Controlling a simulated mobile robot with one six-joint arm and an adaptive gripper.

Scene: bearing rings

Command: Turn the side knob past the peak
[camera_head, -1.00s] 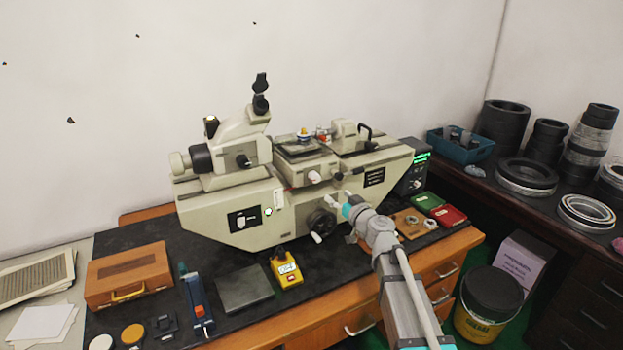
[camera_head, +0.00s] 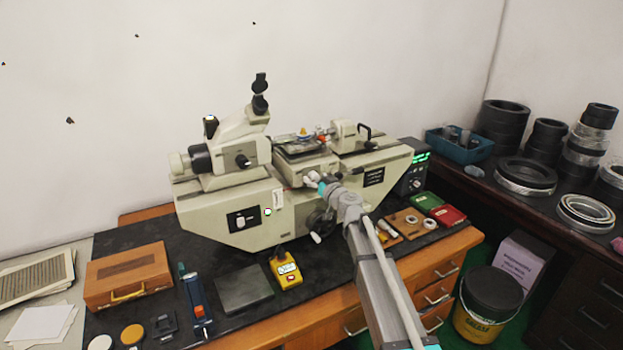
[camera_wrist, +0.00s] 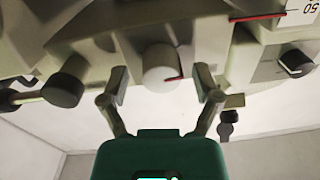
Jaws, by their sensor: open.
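The side knob (camera_wrist: 161,66) is a pale, round knob with a red mark at its lower right in the wrist view. It sits on the front of the beige measuring machine (camera_head: 215,207), below the stage. My gripper (camera_wrist: 160,88) is open, with one finger on each side of the knob and a visible gap to each. In the head view my gripper (camera_head: 314,181) is at the machine's front below the stage and covers most of the knob there.
A black knob (camera_wrist: 63,90) and a dark dial knob (camera_wrist: 295,62) flank the side knob in the wrist view. A black handwheel (camera_head: 318,220) is just below my gripper. A yellow meter (camera_head: 286,268) and a wooden box (camera_head: 128,276) stand on the bench.

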